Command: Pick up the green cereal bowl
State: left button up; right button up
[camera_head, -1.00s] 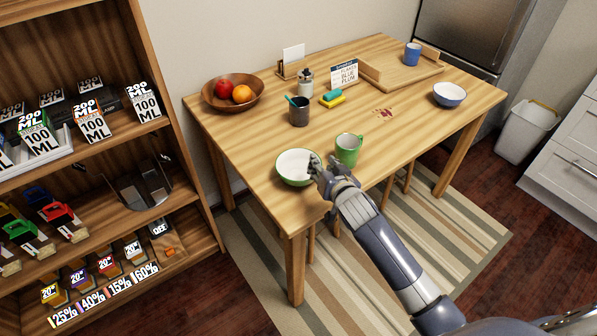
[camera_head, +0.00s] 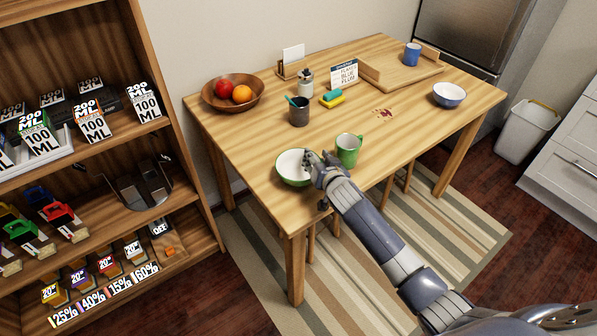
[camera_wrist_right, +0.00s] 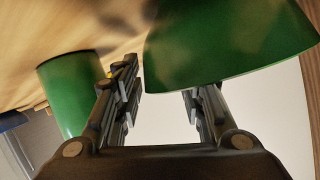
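The green cereal bowl (camera_head: 294,167), green outside and white inside, stands upright near the table's front left corner. My right gripper (camera_head: 313,161) is at the bowl's right rim in the head view, beside the green mug (camera_head: 349,149). In the right wrist view the fingers (camera_wrist_right: 160,104) are apart with a clear gap. The bowl's green outer wall (camera_wrist_right: 225,45) is just ahead of them, overlapping the right finger's tip; I cannot tell whether they touch. The mug (camera_wrist_right: 68,92) is left of the fingers there. My left gripper is not in view.
Behind the bowl on the table (camera_head: 235,137) are a dark cup (camera_head: 299,113), a sponge (camera_head: 333,98) and a fruit bowl (camera_head: 233,92). A blue bowl (camera_head: 449,94) stands at the right. A shelf unit (camera_head: 190,170) is at the left. The table's middle is mostly clear.

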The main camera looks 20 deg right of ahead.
jog(key=shift+c, duration=0.6)
grip_shut()
